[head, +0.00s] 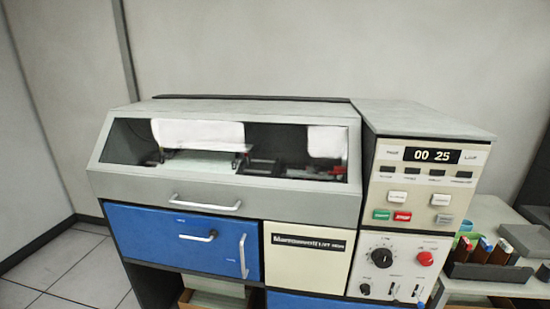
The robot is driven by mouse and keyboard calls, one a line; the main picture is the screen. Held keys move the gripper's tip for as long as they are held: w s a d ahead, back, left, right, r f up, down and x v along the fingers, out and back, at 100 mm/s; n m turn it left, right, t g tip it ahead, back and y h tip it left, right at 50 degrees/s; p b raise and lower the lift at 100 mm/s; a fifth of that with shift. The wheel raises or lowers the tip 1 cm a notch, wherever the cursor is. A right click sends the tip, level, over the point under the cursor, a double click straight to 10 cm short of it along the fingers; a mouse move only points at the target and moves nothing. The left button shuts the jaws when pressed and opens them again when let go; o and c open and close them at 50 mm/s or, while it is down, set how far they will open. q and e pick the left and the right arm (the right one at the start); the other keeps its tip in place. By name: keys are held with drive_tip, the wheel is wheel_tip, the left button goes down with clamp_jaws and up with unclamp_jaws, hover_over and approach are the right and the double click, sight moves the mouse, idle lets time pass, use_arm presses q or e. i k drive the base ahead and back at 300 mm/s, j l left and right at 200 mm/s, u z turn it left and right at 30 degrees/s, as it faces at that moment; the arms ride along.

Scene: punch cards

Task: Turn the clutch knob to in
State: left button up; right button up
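The machine's lower right control panel (402,265) is cream-coloured and carries several controls. A large black round knob (382,257) with a dial around it sits at its upper left. A smaller black knob (365,289) sits below it at the lower left. A red round knob or button (425,258) is at the upper right, with small levers along the bottom. The labels are too small to read, so I cannot tell which one is the clutch knob or where it points. Neither of my grippers is in view.
The upper panel (425,185) has a display reading 00 25, a green button (382,214) and a red button (402,216). A windowed hood (225,150) and blue drawer front (180,235) are to the left. A side table (490,212) holds dark trays at right.

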sight(425, 259)
drive_tip(key=k+l+z, duration=0.15)
drive_tip(key=z, duration=0.35)
drive_tip(key=l+z, duration=0.15)
drive_tip(key=z, duration=0.3)
drive_tip(key=k+l+u, duration=0.1)
drive_tip(key=u, duration=0.4)
drive_tip(key=l+u, duration=0.1)
drive_tip(key=u, duration=0.35)
drive_tip(key=k+j, duration=0.05)
